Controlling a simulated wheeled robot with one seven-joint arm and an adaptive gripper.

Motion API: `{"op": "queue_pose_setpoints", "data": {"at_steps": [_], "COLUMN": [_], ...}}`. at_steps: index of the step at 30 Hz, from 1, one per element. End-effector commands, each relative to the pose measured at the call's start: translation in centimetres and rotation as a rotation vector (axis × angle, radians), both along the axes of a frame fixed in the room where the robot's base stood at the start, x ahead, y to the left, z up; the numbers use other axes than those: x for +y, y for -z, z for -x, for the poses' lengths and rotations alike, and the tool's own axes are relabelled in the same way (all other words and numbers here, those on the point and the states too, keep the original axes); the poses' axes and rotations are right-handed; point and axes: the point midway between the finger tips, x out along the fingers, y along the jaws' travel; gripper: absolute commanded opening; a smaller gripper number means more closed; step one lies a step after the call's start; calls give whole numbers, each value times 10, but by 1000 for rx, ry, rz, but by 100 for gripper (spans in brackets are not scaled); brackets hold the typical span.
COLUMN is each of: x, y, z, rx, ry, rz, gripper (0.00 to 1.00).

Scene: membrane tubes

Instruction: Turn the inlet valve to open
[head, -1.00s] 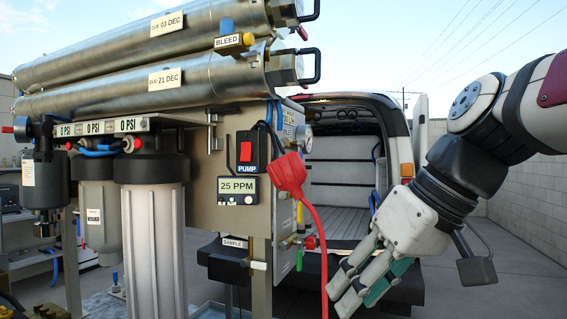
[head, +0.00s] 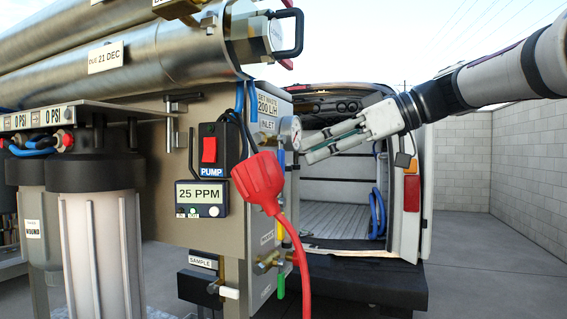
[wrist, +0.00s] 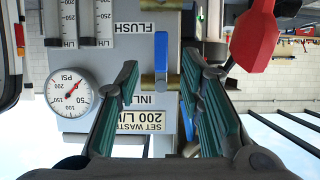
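The inlet valve shows in the wrist view as a blue lever (wrist: 161,58) on a brass body (wrist: 147,84), beside a partly covered INLET label (wrist: 133,99). The lever lies straight up and down in that view; the brass shows on both sides of it. My gripper (wrist: 160,68) is open, with one green-padded finger on each side of the lever and gaps between. I cannot tell how far the fingertips are from the panel. In the head view my gripper (head: 312,147) is at the panel's right edge, and a sliver of the blue lever (head: 281,160) shows.
A pressure gauge (wrist: 69,91) sits beside the valve. A red plug (head: 258,180) with a hanging cable is near the panel's front edge and also shows close by in the wrist view (wrist: 255,36). Yellow and green handles are lower down. An open van (head: 345,210) stands behind.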

Motion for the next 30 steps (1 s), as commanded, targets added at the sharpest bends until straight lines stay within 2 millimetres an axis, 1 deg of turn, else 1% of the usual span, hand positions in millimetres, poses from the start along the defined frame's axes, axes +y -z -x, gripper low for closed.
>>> {"op": "queue_pose_setpoints", "data": {"at_steps": [1, 6, 12, 15, 18, 26, 27, 29, 30], "x": [10, 39, 63, 70, 73, 74, 74, 74, 73], "y": [4, 16, 27, 30, 32, 33, 33, 33, 33], "z": [-2, -12, -22, -24, -26, -27, -27, -27, -27], "rx": [3, 3, 2, 2, 1, 1, 1, 1, 1], "ry": [-4, -3, -1, -1, 0, 1, 1, 1, 1], "rz": [0, 0, 0, 0, 1, 1, 1, 1, 1], "gripper": [35, 35, 35, 35, 35, 35, 30, 17, 8]}}
